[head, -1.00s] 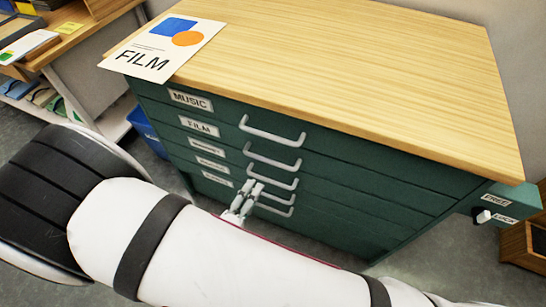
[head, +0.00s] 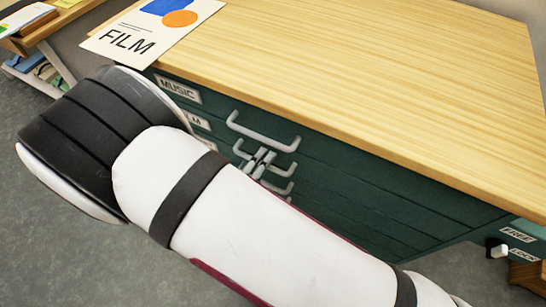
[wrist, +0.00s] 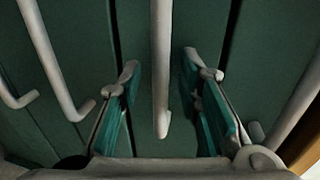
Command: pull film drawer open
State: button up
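The green drawer cabinet (head: 360,190) has several stacked drawers, all looking shut. The FILM label (head: 190,121), second from the top, is partly hidden by my arm. The grey film drawer handle (head: 284,165) is a bent bar below the music handle (head: 262,138). My gripper (head: 262,160) is at the film handle. In the wrist view, my gripper (wrist: 163,80) is open, with a teal-padded finger on each side of a handle bar (wrist: 161,50). Gaps show on both sides of the bar.
The wooden top (head: 370,75) overhangs the drawers and carries a FILM poster (head: 150,30) at its left corner. Other handles (wrist: 52,60) flank my fingers. Floor is open in front.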

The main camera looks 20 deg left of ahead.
jog(key=shift+w, duration=0.1)
grip_shut()
